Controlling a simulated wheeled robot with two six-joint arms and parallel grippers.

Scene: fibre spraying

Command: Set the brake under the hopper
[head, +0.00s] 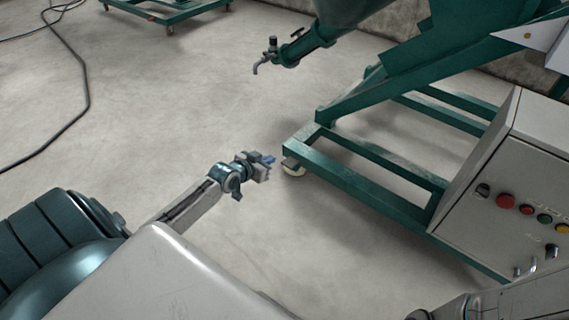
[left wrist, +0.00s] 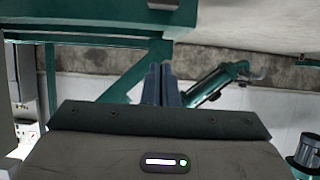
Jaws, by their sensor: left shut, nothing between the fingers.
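The hopper's dark green cone (head: 345,10) hangs at the top of the head view, with an outlet valve and spout (head: 268,62). Its green base frame (head: 370,178) stands on the floor. A pale caster wheel (head: 293,169) sits under the frame's near left corner. I cannot make out its brake lever. My left gripper (head: 270,160) is just left of this caster, low near the floor, shut and empty; whether it touches is unclear. In the left wrist view the shut fingers (left wrist: 161,84) point toward a green frame beam (left wrist: 90,28). My right gripper is not in view.
A grey control box (head: 500,190) with coloured buttons stands at right beside the frame. A green wheeled frame (head: 165,10) and a black cable (head: 85,90) lie farther back on the left. The concrete floor between is clear.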

